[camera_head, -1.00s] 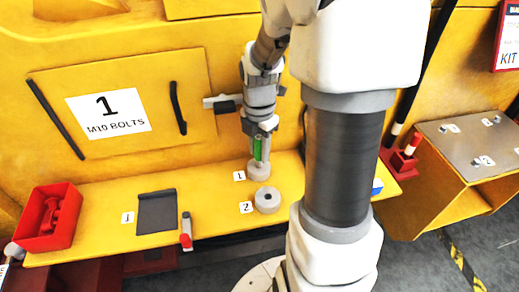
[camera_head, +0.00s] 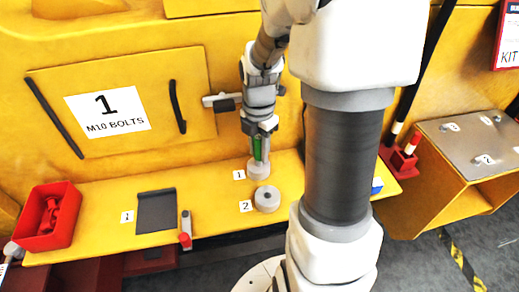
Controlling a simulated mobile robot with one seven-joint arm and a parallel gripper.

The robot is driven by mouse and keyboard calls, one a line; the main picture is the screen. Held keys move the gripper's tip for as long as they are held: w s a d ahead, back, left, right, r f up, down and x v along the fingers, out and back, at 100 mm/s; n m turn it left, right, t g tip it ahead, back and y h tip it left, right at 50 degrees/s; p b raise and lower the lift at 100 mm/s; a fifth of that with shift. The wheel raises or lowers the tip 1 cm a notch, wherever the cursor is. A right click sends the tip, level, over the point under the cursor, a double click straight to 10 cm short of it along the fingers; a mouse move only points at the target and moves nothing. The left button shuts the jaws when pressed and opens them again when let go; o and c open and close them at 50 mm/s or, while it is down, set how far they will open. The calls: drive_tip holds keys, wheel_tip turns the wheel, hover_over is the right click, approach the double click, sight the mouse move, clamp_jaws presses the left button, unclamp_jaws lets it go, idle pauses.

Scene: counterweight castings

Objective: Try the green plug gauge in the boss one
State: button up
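My gripper (camera_head: 259,140) points down over the yellow shelf and is shut on the green plug gauge (camera_head: 258,150), which stands upright between the fingers. The boss one (camera_head: 258,171) is a grey round casting beside the label 1 (camera_head: 239,175), directly below the gauge. The gauge's lower end is at the top of the boss in this view. I cannot tell whether it is inside the bore or just above it. The boss two (camera_head: 267,199), with a dark hole on top, sits nearer beside the label 2 (camera_head: 245,206).
A red bin (camera_head: 47,216) with red parts stands at the shelf's left end. A dark grey mat (camera_head: 157,211) lies right of it, with a red-and-grey clamp-like item (camera_head: 185,229) at the front edge. A blue item (camera_head: 376,186) is partly hidden by my arm. A side cabinet (camera_head: 470,140) stands right.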

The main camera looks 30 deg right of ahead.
drive_tip(key=o, duration=0.5)
drive_tip(key=shift+w+f, duration=0.1)
drive_tip(key=shift+w, duration=0.1)
drive_tip(key=shift+w+r, duration=0.1)
drive_tip(key=shift+r, duration=0.4)
drive_tip(key=r+p, duration=0.4)
drive_tip(key=r, duration=0.5)
drive_tip(key=r+p, duration=0.5)
drive_tip(key=r, duration=0.5)
drive_tip(key=r+p, duration=0.4)
drive_tip(key=r, duration=0.5)
drive_tip(key=shift+s+r+p, duration=0.3)
drive_tip(key=shift+s+p, duration=0.1)
